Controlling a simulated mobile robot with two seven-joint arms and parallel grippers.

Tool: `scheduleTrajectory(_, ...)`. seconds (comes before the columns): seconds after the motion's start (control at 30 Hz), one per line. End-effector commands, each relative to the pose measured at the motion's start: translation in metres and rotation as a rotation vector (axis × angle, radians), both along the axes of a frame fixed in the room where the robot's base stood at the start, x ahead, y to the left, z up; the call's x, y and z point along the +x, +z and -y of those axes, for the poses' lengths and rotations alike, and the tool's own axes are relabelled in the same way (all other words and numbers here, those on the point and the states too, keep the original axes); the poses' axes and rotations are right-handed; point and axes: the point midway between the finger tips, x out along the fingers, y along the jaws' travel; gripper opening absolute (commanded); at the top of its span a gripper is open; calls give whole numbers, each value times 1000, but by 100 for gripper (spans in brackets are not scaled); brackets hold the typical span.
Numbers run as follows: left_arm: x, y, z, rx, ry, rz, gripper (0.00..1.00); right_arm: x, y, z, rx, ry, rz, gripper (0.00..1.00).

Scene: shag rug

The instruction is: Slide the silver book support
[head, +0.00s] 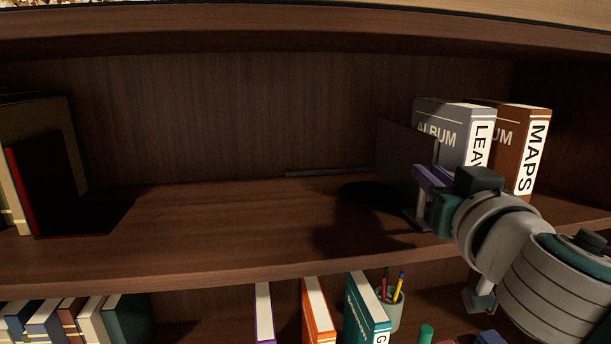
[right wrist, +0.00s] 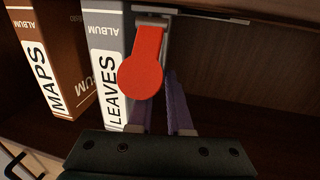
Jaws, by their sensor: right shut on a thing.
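The silver book support (head: 404,150) stands upright on the middle shelf, against the left side of the grey album. It looks dark in shadow in the head view. My right gripper (head: 432,178) reaches in from the right and is shut on its front edge with purple fingers. In the right wrist view, the fingers (right wrist: 172,110) come up beside a red disc (right wrist: 141,76), which partly hides one of them. Silver parts of the support (right wrist: 152,26) show above the disc. The hold itself is mostly hidden. My left gripper is out of view.
The grey album (head: 457,115) and brown album (head: 518,120) stand right of the support. A thin rail (head: 330,172) runs along the shelf back. Bare shelf (head: 230,230) lies to the left, up to a red-edged upright (head: 20,190). Books and a pen cup (head: 392,310) are below.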

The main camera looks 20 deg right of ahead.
Motion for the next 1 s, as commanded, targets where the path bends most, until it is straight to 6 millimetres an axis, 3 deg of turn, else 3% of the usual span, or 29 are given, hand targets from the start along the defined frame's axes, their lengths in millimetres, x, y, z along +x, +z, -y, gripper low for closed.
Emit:
scheduleTrajectory(0.2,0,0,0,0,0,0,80,-1,0,6,-3,-18,-3,0)
scheduleTrajectory(0.23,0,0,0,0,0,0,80,-2,0,6,-3,-19,-3,18)
scheduleTrajectory(0.5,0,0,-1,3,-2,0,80,-1,0,5,-3,-16,-1,47)
scheduleTrajectory(0.8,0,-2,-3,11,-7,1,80,-3,-1,3,-2,-11,-1,47)
scheduleTrajectory(1.0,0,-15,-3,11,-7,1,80,-22,-5,-7,0,-10,-1,47)
